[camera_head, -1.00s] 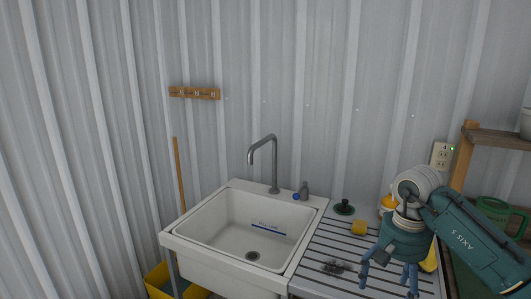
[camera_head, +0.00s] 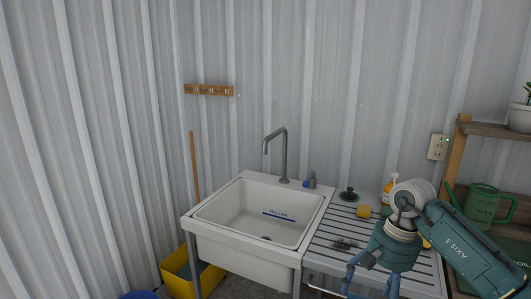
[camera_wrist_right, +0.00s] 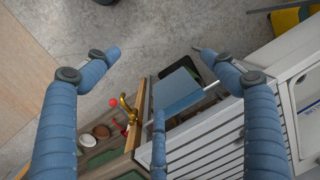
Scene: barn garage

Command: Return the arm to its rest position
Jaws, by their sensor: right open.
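My right arm comes in from the right in the head view, and its blue-fingered gripper (camera_head: 372,284) hangs low over the front of the slatted drainboard (camera_head: 330,233). In the right wrist view the gripper (camera_wrist_right: 157,60) has its fingers spread wide, with nothing between them. Beyond the fingers are the concrete floor (camera_wrist_right: 150,25), a blue box-like thing (camera_wrist_right: 178,90) and the edge of the drainboard. My left gripper is not in view.
A white sink (camera_head: 215,235) with a grey tap (camera_head: 284,155) stands left of the drainboard. A yellow sponge (camera_head: 363,211), a dark green plunger-like thing (camera_head: 348,195) and a soap bottle (camera_head: 388,188) sit on it. A green watering can (camera_head: 483,205) stands on the right shelf. A yellow bucket (camera_head: 180,285) is below left.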

